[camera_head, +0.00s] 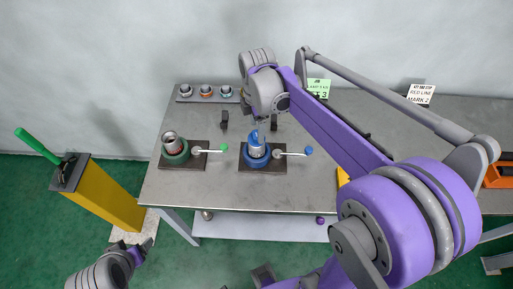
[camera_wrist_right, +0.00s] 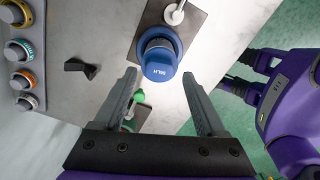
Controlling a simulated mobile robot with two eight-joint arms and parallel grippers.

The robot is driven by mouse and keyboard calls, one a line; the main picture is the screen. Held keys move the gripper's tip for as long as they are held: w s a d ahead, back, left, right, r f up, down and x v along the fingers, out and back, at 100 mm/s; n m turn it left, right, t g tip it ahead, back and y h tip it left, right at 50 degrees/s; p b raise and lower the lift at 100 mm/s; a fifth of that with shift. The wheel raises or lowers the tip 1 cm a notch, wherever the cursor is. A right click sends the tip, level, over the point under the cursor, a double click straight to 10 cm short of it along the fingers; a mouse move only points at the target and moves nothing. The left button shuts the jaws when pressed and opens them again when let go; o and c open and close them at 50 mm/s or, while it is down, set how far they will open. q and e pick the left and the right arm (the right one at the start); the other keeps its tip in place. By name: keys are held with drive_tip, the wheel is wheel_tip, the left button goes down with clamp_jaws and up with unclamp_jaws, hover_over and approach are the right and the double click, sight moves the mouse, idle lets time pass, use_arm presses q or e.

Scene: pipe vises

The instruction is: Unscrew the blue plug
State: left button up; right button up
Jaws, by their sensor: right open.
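The blue plug (camera_wrist_right: 160,62) has a round face with light lettering and sits in the blue vise. In the head view the blue vise (camera_head: 258,160) stands on a dark plate near the table's middle, with a blue-ended handle. My right gripper (camera_wrist_right: 159,76) is open and empty. In its wrist view the fingers point toward the plug, one tip on each side of its lower edge; I cannot tell how high above it they are. My left gripper (camera_head: 138,248) is at the lower left, off the table, its jaws unclear.
A green vise (camera_head: 175,157) holding a grey pipe piece stands left of the blue one. A rack (camera_head: 184,98) of several ringed caps lies at the back left. A yellow post (camera_head: 105,195) stands left of the table. Label cards (camera_head: 421,94) stand at the back.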

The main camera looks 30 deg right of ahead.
drive_tip(key=shift+s+f+b, duration=0.1)
drive_tip(key=shift+f+b, duration=0.35)
drive_tip(key=shift+f, duration=0.5)
drive_tip(key=shift+r, duration=0.1)
drive_tip(key=shift+w+a, duration=0.1)
drive_tip(key=shift+w, duration=0.1)
clamp_jaws()
drive_tip(key=m, duration=0.9)
drive_tip(key=shift+m, duration=0.4)
drive_tip(key=m, duration=0.4)
drive_tip(key=shift+m, duration=0.3)
